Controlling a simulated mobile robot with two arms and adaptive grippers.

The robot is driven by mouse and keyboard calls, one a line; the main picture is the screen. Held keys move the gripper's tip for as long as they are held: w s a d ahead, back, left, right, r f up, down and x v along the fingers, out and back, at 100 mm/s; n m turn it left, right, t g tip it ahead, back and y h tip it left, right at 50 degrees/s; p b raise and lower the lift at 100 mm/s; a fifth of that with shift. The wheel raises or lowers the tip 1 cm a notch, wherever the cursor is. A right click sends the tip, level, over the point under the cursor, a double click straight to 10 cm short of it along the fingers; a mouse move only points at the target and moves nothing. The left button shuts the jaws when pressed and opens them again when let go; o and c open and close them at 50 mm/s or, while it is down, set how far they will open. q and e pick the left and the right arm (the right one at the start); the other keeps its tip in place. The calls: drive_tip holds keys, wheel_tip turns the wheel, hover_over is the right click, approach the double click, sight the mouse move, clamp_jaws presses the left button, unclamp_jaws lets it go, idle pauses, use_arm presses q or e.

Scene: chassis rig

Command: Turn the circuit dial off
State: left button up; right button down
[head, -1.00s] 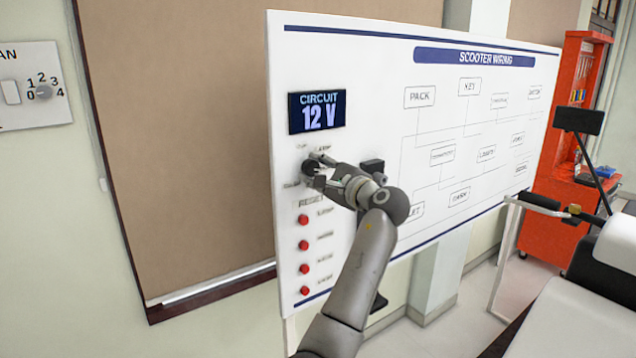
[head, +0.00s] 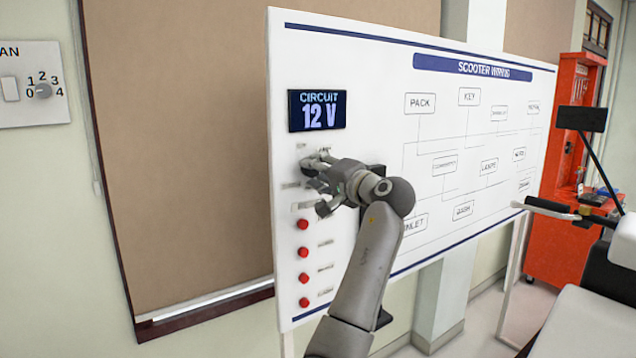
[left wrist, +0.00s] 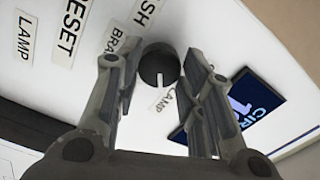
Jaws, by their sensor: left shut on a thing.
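The circuit dial (left wrist: 160,66) is a dark round knob with a white pointer mark on the white board. My right gripper is not in view.
Several red reset buttons (head: 303,252) run down the board below the dial. The scooter wiring board (head: 400,75) extends right with a diagram. A fan switch panel (head: 30,85) is on the left wall. A red cabinet (head: 560,220) and a scooter handlebar (head: 545,206) stand at right.

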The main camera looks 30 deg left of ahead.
use_arm(q)
drive_tip(key=n+b, duration=0.1)
drive_tip(key=n, duration=0.1)
drive_tip(key=n+b, duration=0.2)
drive_tip(key=n, duration=0.1)
drive_tip(key=shift+f+n, duration=0.25)
drive_tip(key=shift+n, duration=0.05)
drive_tip(key=n+b, duration=0.2)
drive_tip(key=n, duration=0.3)
drive_tip(key=shift+w, duration=0.1)
idle(0.3)
drive_tip(key=o, duration=1)
drive_tip(key=shift+r, duration=0.1)
drive_tip(key=shift+o, duration=0.2)
drive_tip(key=v, duration=1.2)
